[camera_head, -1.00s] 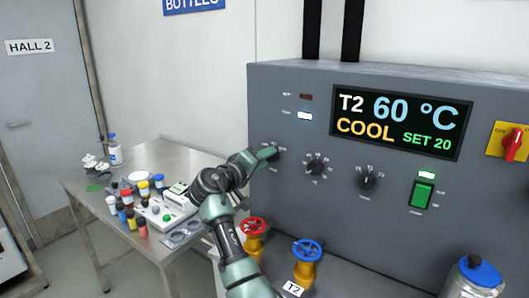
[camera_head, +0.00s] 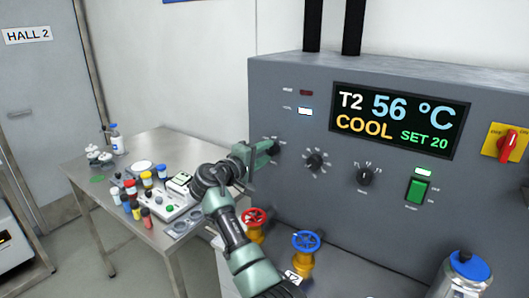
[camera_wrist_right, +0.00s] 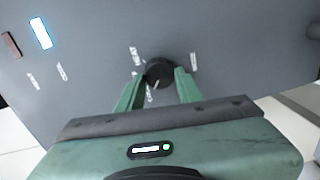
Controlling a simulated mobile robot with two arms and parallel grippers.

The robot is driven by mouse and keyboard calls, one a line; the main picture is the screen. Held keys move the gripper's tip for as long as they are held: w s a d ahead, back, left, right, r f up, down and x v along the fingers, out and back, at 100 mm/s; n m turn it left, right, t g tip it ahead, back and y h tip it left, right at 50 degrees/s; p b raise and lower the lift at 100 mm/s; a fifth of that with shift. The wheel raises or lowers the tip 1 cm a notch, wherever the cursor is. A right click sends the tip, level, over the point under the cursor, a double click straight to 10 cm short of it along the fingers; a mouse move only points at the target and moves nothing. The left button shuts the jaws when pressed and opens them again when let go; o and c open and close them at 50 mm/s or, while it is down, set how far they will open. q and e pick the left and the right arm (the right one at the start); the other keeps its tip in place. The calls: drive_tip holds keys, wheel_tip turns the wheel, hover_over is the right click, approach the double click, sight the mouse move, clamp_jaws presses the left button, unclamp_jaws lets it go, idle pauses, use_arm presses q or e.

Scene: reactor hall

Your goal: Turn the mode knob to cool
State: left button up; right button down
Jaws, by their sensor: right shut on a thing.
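The mode knob (camera_head: 275,148) is the leftmost dark knob on the grey control panel (camera_head: 300,190). In the head view it is mostly hidden by my right gripper (camera_head: 266,152). In the right wrist view the black knob (camera_wrist_right: 159,71) sits between the two green fingertips, and the gripper is shut on it. The display (camera_head: 400,121) reads T2, 56 °C, COOL in orange and SET 20. A white-lit lamp (camera_head: 305,112) glows below a dark red one (camera_head: 306,92). My left gripper is not in view.
Two more knobs (camera_head: 314,160) (camera_head: 365,176), a green switch (camera_head: 416,190) and a red switch on yellow (camera_head: 507,145) are on the panel. Red (camera_head: 255,217) and blue (camera_head: 306,240) valve wheels stand below. A steel table (camera_head: 150,145) with bottles is at left.

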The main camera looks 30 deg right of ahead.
drive_tip(key=shift+r, duration=0.2)
drive_tip(key=c, duration=1.3)
unclamp_jaws()
drive_tip(key=o, duration=0.4)
drive_tip(key=shift+d, duration=0.1)
drive_tip(key=shift+c, duration=0.2)
drive_tip(key=shift+f, duration=0.2)
drive_tip(key=b+v, duration=0.2)
drive_tip(key=v, duration=0.5)
drive_tip(key=shift+a+b, duration=0.35)
drive_tip(key=shift+b, duration=0.05)
